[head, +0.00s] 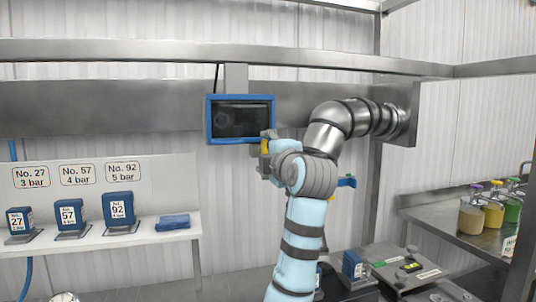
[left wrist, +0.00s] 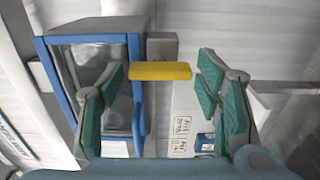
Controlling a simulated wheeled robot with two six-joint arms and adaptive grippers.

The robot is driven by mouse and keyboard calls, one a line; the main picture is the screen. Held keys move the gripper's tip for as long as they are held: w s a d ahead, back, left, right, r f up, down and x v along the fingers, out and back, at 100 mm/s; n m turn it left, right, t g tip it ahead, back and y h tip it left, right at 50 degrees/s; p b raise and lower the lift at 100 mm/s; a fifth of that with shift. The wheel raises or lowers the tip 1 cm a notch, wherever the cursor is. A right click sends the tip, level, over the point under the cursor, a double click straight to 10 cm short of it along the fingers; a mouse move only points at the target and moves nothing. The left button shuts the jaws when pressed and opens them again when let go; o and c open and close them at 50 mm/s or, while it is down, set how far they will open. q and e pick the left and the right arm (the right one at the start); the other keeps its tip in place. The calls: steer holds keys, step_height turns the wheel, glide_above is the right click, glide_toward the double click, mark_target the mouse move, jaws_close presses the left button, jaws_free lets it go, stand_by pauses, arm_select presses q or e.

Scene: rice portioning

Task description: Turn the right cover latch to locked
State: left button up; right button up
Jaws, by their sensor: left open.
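A yellow bar (left wrist: 160,71), which looks like the latch handle, lies level in the left wrist view in front of a grey block (left wrist: 163,45). My left gripper (left wrist: 166,88) is open, with one green-padded finger on each side of the bar; gaps show at both ends. In the head view my left gripper (head: 266,150) is by the lower right corner of a blue-framed dark panel (head: 240,119), with a bit of yellow at its tips. My arm and wrist hide much of what lies behind. No lock marking is readable. My right gripper is not in view.
A wall shelf (head: 150,238) at left carries blue numbered blocks (head: 72,217). A metal counter (head: 462,225) at right holds several coloured bottles (head: 493,215). A grey bench unit (head: 405,268) stands low right. A steel rail (head: 150,53) runs above the panel.

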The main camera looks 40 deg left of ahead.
arm_select(q)
steer(key=v, duration=1.2)
steer(key=shift+r, duration=0.1)
